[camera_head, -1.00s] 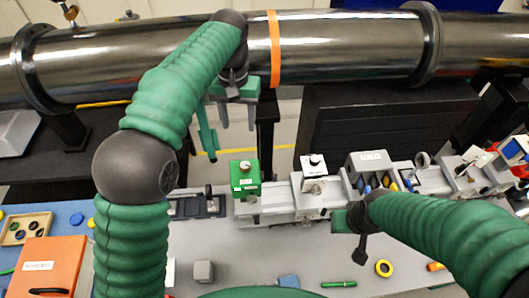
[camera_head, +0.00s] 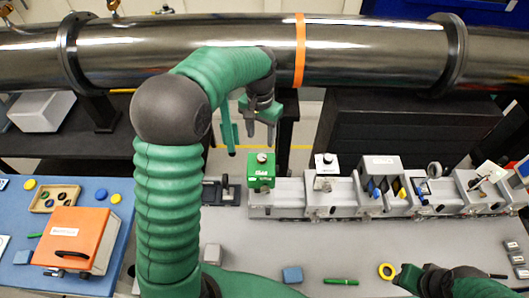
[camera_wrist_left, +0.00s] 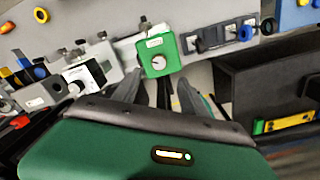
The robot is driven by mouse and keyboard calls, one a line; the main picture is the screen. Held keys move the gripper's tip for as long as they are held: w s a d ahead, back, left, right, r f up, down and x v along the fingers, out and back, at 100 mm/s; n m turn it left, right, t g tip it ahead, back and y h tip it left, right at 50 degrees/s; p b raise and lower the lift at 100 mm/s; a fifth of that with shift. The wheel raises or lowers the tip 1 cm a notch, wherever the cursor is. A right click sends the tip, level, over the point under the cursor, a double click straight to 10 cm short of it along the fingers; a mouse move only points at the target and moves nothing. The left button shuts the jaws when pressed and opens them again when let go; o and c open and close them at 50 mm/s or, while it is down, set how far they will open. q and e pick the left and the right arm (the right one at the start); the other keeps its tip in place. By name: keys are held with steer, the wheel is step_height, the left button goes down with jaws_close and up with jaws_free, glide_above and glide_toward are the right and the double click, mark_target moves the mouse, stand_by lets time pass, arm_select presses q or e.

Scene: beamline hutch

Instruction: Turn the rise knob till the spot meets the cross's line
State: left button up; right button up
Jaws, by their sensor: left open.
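A green box (camera_head: 261,174) with a round white knob (camera_head: 262,158) on top stands at the left end of the grey rail. A pale box with a dark lower part (camera_head: 326,166) and its own white knob stands to its right. I cannot read which is the rise knob. My left gripper (camera_head: 250,134) is open and empty, above and behind the green box. In the left wrist view the green box (camera_wrist_left: 158,57) lies just beyond the open fingers (camera_wrist_left: 165,98), apart from them. My right gripper (camera_head: 408,279) is low at the right. The spot and cross are not discernible.
The rail (camera_head: 290,200) carries several more mounts and a small pale plate (camera_head: 487,174) at right. A large metal pipe (camera_head: 200,40) crosses behind. An orange case (camera_head: 75,238) sits on the blue mat at left.

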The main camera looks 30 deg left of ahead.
mark_target(262, 157)
arm_select(q)
steer(key=f+p, duration=0.1)
steer(key=f, duration=0.3)
steer(key=f+p, duration=0.1)
steer(key=f, duration=0.4)
steer(key=shift+s+d+p, duration=0.15)
steer(key=shift+s+p, duration=0.05)
steer(key=shift+p, duration=0.1)
steer(key=shift+w+d+f, duration=0.1)
steer(key=shift+f, duration=0.45)
steer(key=shift+a, duration=0.2)
steer(key=c, duration=0.7)
jaws_close()
steer(key=shift+d, duration=0.1)
